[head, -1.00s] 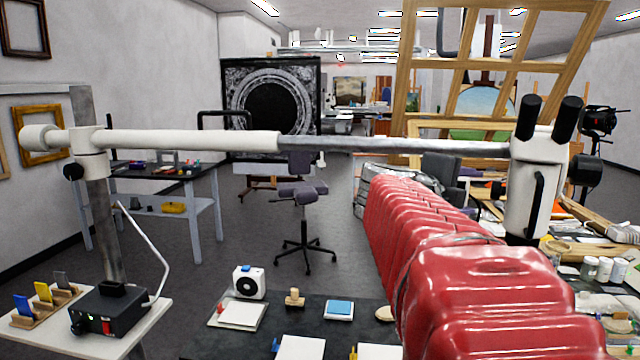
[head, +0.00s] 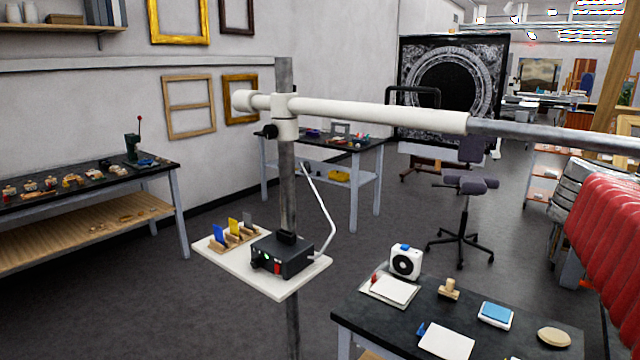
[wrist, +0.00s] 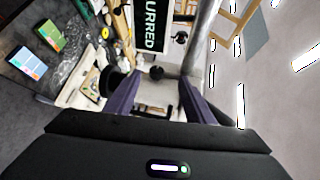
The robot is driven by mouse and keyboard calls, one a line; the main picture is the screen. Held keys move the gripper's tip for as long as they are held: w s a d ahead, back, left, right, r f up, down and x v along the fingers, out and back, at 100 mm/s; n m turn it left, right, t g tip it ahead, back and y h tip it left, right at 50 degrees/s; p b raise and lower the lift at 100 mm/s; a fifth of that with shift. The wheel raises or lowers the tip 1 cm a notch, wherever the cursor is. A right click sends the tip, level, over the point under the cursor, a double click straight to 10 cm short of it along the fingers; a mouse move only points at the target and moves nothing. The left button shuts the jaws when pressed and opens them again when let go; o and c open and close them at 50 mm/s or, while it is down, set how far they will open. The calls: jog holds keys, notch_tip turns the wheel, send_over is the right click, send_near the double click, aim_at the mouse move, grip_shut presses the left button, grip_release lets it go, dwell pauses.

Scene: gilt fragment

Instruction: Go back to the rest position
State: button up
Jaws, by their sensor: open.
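My gripper (wrist: 160,82) shows in the wrist view as two dark purple fingers spread apart, with nothing seen held between them. In the head view my red-sleeved arm (head: 622,235) enters at the right edge, and its gripper end is out of the picture. The wrist view is tilted and takes in a cluttered bench, a pale post and the ceiling.
A dark worktable (head: 465,318) with a small white fan (head: 406,261), a stamp and pads stands at front right. A white boom (head: 375,112) on a grey post crosses the view. A stool (head: 462,212) stands behind. The floor (head: 215,310) at lower left is clear.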

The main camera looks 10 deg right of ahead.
jog(key=w+a+f+n+t+y, duration=0.1)
jog(key=w+a+n+t+y, duration=0.1)
jog(key=w+a+n+t, duration=0.35)
jog(key=w+a+n+t+y, duration=0.25)
jog(key=w+n+t, duration=0.25)
jog(key=w+n, duration=0.25)
jog(key=w+a+f+n+t+y, duration=0.1)
jog(key=w+a+f+n+y, duration=0.2)
jog(key=a, duration=0.4)
jog(key=w+a+f+n+t+y, duration=0.1)
jog(key=w+a+f+n+y, duration=0.1)
jog(key=a+f+n+y, duration=0.35)
jog(key=s+a+f+n+g+y, duration=0.2)
jog(key=s+a+f+n+g, duration=0.3)
jog(key=a+f, duration=0.8)
jog(key=s+a+f+n+g, duration=0.1)
jog(key=s+a+f+n, duration=0.2)
jog(key=s, duration=0.4)
jog(key=s+a+f+n+g+y, duration=0.1)
jog(key=s+a+f+n+g, duration=0.1)
jog(key=s+a+f+n, duration=0.2)
jog(key=s+a+n, duration=0.1)
jog(key=s+a, duration=0.2)
jog(key=shift+s, duration=0.3)
jog(key=shift+g, duration=0.25)
jog(key=shift+c, duration=0.7)
